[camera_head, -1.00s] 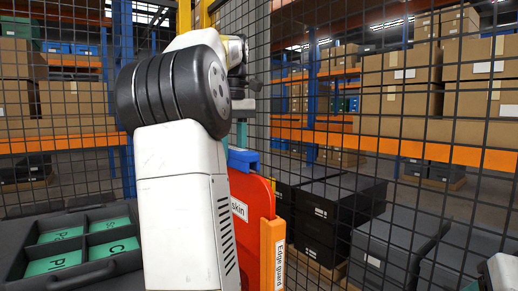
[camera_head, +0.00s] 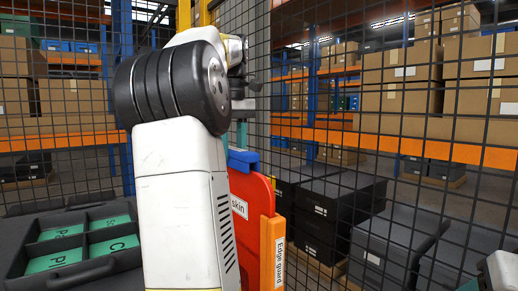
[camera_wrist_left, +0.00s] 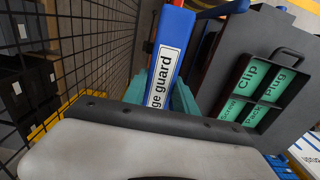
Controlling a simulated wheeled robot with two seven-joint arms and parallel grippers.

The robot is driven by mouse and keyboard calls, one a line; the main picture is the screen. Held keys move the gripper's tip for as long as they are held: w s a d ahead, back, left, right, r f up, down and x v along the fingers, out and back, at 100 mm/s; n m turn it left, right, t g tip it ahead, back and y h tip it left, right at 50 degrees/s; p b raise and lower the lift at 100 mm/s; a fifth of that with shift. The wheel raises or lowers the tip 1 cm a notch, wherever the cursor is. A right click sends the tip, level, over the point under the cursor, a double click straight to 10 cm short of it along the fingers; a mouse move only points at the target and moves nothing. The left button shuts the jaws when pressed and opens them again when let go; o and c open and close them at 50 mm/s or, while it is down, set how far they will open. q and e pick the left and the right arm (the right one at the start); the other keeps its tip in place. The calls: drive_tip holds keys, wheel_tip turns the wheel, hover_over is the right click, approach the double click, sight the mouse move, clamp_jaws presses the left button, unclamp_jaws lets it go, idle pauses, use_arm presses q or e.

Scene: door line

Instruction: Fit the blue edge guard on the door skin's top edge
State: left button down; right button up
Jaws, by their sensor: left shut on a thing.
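The red door skin (camera_head: 250,205) stands upright in the head view, partly behind my left arm, with a label ending in "skin". The blue edge guard (camera_head: 243,160) is at the skin's top edge; I cannot tell whether it is fully seated. My left gripper (camera_head: 242,133) is mostly hidden behind my arm, with teal fingers just above the guard. In the left wrist view, the teal fingers of my left gripper (camera_wrist_left: 162,96) are shut on the labelled blue edge guard (camera_wrist_left: 174,45). My right gripper is out of view.
An orange edge guard (camera_head: 272,250) runs down the skin's right side. A dark case (camera_head: 100,268) with green labelled compartments lies at the left. Black boxes (camera_head: 335,205) and a wire mesh fence (camera_head: 420,150) stand behind and to the right.

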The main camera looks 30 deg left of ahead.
use_arm(q)
drive_tip(key=shift+f, duration=0.95)
idle(0.5)
drive_tip(key=c, duration=0.9)
unclamp_jaws()
drive_tip(key=shift+r, duration=0.55)
wheel_tip(320, 180, up, 3)
drive_tip(key=shift+s+d+f, duration=0.1)
drive_tip(key=shift+d+f, duration=0.05)
drive_tip(key=s+d+r, duration=0.1)
drive_tip(key=s+d, duration=0.9)
drive_tip(key=s, duration=0.2)
drive_tip(key=shift+r, duration=0.1)
